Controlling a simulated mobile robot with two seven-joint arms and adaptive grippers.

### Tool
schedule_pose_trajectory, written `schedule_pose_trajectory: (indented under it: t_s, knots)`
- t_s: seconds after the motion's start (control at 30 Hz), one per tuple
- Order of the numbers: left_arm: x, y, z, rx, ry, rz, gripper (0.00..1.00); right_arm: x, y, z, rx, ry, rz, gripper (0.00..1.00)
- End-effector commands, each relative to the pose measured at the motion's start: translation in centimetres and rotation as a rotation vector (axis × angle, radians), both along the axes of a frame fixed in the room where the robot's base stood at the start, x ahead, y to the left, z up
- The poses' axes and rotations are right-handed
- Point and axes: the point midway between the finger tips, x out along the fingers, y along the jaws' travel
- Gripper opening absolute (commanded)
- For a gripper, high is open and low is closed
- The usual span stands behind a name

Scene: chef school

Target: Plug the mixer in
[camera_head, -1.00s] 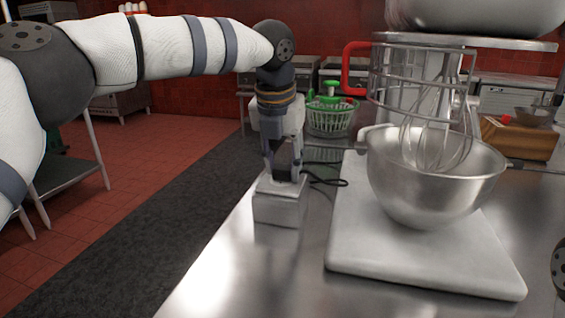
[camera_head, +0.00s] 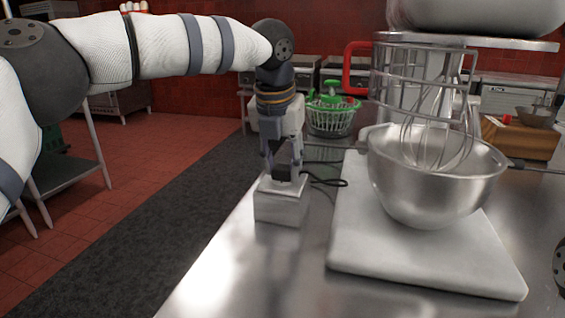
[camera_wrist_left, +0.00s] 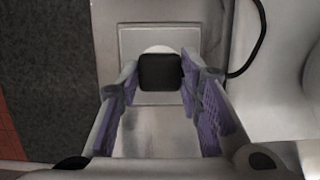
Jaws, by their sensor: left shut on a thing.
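The mixer (camera_head: 405,88) stands on a pale base (camera_head: 400,262) with its wire whisk inside a steel bowl (camera_head: 430,195). My left gripper (camera_head: 283,173) points down over a metal outlet box (camera_head: 280,207) left of the mixer. It is shut on a black plug, which shows between the fingers in the left wrist view (camera_wrist_left: 160,73). The plug is over the box's round pale socket (camera_wrist_left: 158,49) and covers most of it. I cannot tell whether its prongs are inside. A black cord (camera_head: 328,182) lies on the counter between box and mixer.
The steel counter (camera_head: 255,280) is clear in front of the outlet box, and its left edge runs close to the box. A green and white basket (camera_head: 331,118) stands behind. A wooden block (camera_head: 518,138) is at the back right.

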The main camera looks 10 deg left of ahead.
Motion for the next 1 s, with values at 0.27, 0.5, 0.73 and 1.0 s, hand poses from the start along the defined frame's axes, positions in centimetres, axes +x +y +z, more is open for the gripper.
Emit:
schedule_pose_trajectory:
  t_s: [0.27,0.5,0.73,1.0]
  knots:
    - [0.02,0.01,-0.17,0.000,-0.001,0.000,0.13,0.00,0.00,0.01,0.000,0.000,0.000,0.40]
    - [0.02,0.02,-0.47,0.000,0.000,0.001,0.13,0.01,0.00,0.01,0.000,0.000,0.000,0.40]
    - [0.01,0.01,-0.62,0.001,0.001,0.000,0.56,-0.01,0.00,-0.01,0.000,0.000,0.000,0.40]
    - [0.00,-0.03,-0.55,0.000,0.000,-0.001,0.56,0.00,0.00,0.00,0.000,0.000,0.000,0.40]
